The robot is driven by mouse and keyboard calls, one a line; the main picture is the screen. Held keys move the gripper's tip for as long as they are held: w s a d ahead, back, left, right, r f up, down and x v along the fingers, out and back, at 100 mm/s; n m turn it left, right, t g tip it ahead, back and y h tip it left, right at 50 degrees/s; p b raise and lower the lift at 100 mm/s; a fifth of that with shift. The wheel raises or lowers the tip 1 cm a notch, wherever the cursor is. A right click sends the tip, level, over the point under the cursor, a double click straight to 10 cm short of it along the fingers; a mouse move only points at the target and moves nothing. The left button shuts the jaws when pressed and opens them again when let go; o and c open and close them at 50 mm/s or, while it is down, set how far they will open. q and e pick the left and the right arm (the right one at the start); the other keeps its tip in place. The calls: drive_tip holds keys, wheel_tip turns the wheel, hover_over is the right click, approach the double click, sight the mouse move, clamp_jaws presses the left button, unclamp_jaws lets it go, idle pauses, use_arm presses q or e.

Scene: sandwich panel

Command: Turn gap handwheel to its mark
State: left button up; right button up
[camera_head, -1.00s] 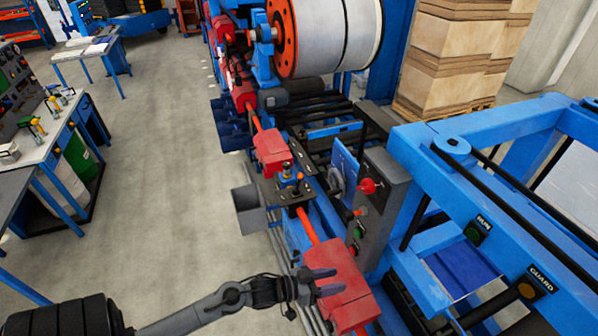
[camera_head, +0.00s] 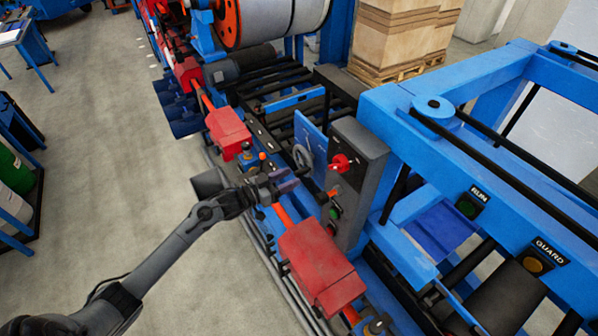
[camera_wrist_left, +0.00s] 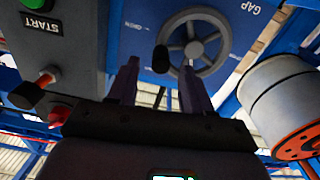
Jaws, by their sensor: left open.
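The gap handwheel (camera_head: 302,157) is a grey spoked wheel on a blue panel (camera_head: 315,140) beside the grey control box. In the left wrist view the handwheel (camera_wrist_left: 194,49) shows close ahead, upside down, with a dark knob (camera_wrist_left: 161,60) on its rim and the word GAP on the panel. My left gripper (camera_head: 290,180) is open and empty just in front of the wheel. In the left wrist view its fingertips (camera_wrist_left: 160,75) lie either side of the knob in the picture; contact cannot be told.
The control box (camera_head: 358,165) carries a red knob (camera_head: 340,162) and push buttons close to the wheel. Red guard boxes (camera_head: 318,262) line the machine's near side. A blue frame (camera_head: 420,105) stands at right.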

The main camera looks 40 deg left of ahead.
sight(299, 173)
use_arm(q)
drive_tip(key=shift+x, duration=2.3)
clamp_jaws()
